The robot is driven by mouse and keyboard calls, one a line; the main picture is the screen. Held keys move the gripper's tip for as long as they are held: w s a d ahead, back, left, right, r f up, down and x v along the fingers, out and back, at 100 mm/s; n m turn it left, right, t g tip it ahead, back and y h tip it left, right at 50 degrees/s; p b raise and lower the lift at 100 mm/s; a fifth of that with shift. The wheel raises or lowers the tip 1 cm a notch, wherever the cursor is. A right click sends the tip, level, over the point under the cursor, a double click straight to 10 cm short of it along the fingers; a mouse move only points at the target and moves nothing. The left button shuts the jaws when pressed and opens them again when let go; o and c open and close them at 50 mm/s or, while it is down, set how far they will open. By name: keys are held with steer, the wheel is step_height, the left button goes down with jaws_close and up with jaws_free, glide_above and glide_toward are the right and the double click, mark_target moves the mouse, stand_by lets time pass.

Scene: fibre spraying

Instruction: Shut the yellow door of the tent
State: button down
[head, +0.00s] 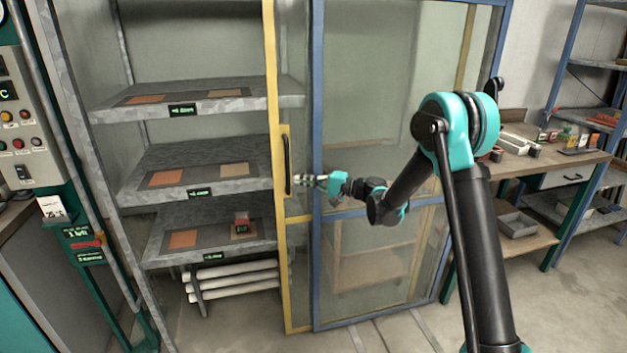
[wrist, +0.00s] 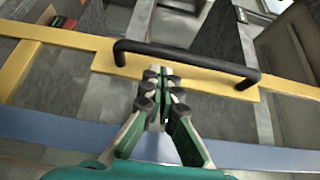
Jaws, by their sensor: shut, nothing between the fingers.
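The yellow door (head: 272,100) of the tent is a yellow-framed clear panel that stands partly slid behind the blue-framed panel (head: 318,110). The tent's left part is open and its shelves show. The door has a black bar handle (head: 287,165) on a yellow plate; in the wrist view the handle (wrist: 185,60) crosses the picture above the fingers. My gripper (head: 300,179) is shut and empty. Its fingertips (wrist: 158,75) are close to the handle, on its right side in the head view. I cannot tell whether they touch it.
Grey shelves (head: 200,106) inside the tent carry orange and tan squares, and a small red-topped item (head: 241,221) sits on the lowest. A control panel (head: 22,125) stands at the left. A wooden workbench (head: 545,160) with boxes is at the right.

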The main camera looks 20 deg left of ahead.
steer(key=shift+s+a, duration=0.3)
steer(key=s+a, duration=1)
steer(key=a, duration=0.6)
steer(key=s+a, duration=1)
steer(key=a, duration=0.6)
steer(key=s+a, duration=1)
steer(key=a, duration=0.6)
steer(key=shift+a, duration=0.25)
steer(key=shift+r, duration=0.1)
steer(key=w+d, duration=0.2)
steer(key=d, duration=1.1)
steer(key=shift+w, duration=0.25)
